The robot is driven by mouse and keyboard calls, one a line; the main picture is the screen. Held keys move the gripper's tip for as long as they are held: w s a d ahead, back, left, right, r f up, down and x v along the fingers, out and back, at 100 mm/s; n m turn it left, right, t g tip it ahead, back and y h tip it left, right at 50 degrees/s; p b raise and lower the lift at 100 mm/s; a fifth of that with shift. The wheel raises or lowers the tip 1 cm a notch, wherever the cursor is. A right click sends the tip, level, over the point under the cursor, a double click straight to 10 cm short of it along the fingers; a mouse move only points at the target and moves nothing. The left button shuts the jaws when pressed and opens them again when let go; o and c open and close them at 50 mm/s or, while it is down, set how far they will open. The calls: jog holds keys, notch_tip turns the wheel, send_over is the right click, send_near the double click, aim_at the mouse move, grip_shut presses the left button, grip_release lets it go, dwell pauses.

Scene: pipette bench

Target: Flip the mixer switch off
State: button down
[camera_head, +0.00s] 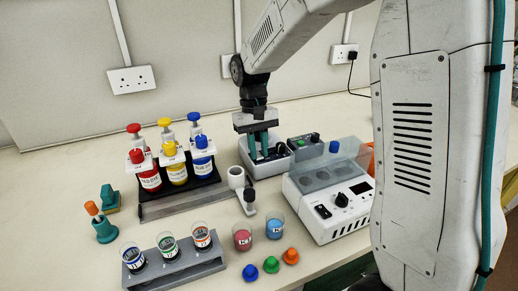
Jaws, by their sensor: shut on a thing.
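A white bench machine (330,190) stands right of the middle, with a grey top, round wells and sloped front. I take it as the mixer. On its front are a small black rocker switch (323,211) and a black round knob (341,200). I cannot tell which way the switch is tipped. My gripper (258,156) points down behind and left of this machine, well apart from the switch. Its teal fingers reach into an open pale box (262,170). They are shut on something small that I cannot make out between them.
Behind the machine is a dark box with a green button (306,141). Dye bottles stand in a black rack (180,190) at left. A grey rack (175,265) with vials, two beakers (243,237) and several coloured caps (271,264) lie in front.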

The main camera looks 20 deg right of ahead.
jog(key=c, duration=1.3)
grip_release()
jog(key=v, duration=0.7)
jog(key=shift+w+r, duration=0.1)
jog(key=shift+r, duration=0.3)
